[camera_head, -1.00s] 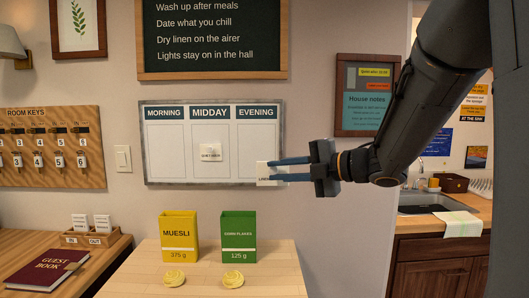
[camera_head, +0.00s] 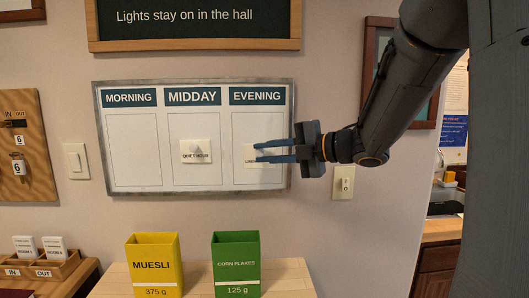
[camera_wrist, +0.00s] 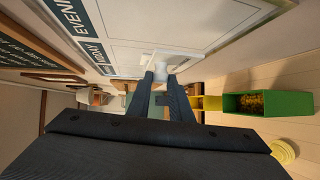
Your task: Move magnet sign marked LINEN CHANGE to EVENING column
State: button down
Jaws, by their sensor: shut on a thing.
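The whiteboard (camera_head: 222,186) hangs on the wall with MORNING, MIDDAY and EVENING columns. The white magnet sign (camera_head: 262,172) appears within the EVENING column (camera_head: 258,125), a little below its middle. Its text is partly covered by my fingers; the start looks like "LIN". My gripper (camera_head: 257,152) comes from the right and is shut on this sign. I cannot tell if the sign's back touches the board. Another sign (camera_head: 196,157), apparently QUIET HOUR, sits in the MIDDAY column. In the wrist view, my fingertips meet the white sign (camera_wrist: 180,66) by the board.
Yellow MUESLI box (camera_head: 155,266) and green CORN FLAKES box (camera_head: 236,264) stand on a wooden top below the board. A chalkboard (camera_head: 200,46) hangs above it. Light switches (camera_head: 76,161) (camera_head: 343,182) flank the board. The MORNING column (camera_head: 133,145) is empty.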

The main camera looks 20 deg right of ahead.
jog(key=shift+w+d, duration=0.25)
jog(key=shift+w, duration=1.1)
jog(key=shift+w+d, duration=0.25)
jog(key=shift+w, duration=1.05)
jog(key=shift+w+b, duration=0.1)
jog(key=shift+b, duration=0.25)
jog(key=c, duration=2.2)
grip_release()
grip_shut()
jog(key=shift+w+d, duration=0.1)
jog(key=shift+w, duration=0.25)
